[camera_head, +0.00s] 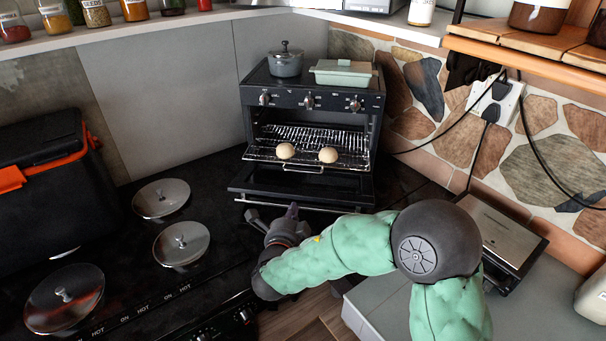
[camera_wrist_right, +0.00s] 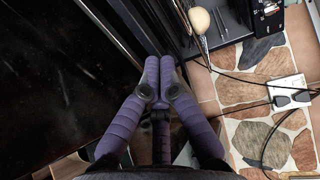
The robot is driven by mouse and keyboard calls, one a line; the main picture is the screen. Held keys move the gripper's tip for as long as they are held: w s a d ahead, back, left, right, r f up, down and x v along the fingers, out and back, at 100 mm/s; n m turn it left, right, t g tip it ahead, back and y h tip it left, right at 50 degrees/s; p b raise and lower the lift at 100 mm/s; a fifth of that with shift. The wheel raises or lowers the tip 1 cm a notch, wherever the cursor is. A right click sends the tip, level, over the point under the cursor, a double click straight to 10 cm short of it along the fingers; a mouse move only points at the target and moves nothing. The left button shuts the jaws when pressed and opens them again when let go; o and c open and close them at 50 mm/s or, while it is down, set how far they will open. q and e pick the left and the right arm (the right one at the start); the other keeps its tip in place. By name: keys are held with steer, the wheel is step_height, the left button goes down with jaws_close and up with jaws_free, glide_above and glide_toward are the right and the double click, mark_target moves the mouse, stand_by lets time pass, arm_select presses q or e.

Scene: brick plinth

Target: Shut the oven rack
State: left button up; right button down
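A black toaster oven (camera_head: 309,101) stands at the back centre, its door (camera_head: 300,187) folded down open. A wire rack (camera_head: 343,161) sticks out of the cavity over the door, with a handle loop at its front. Two pale buns (camera_head: 285,151) (camera_head: 328,155) lie on it. One bun (camera_wrist_right: 200,21) also shows at the top of the right wrist view. My right gripper (camera_head: 292,210) is in front of the oven door, below the rack. In the right wrist view its purple fingertips (camera_wrist_right: 160,66) are together with nothing seen between them. My left gripper is not in view.
A grey pot (camera_head: 286,62) and a pale green dish (camera_head: 341,73) stand on the oven. Lidded burners (camera_head: 181,243) lie to the left, beside a black and orange box (camera_head: 42,170). A flat grill (camera_head: 505,233) and cables are at the right.

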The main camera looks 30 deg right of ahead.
mark_target(300, 191)
steer(key=b+x, duration=0.1)
steer(key=x, duration=0.3)
steer(key=b+x, duration=0.2)
steer(key=x, duration=0.1)
steer(key=r+b+x, duration=0.1)
steer(key=x, duration=0.3)
steer(key=shift+w+d, duration=0.25)
steer(key=shift+w, duration=0.1)
steer(key=shift+w+d+r+b, duration=0.15)
steer(key=shift+w+d+b, duration=0.25)
steer(key=shift+w, duration=0.15)
steer(key=shift+r, duration=0.1)
steer(key=shift+w, duration=0.1)
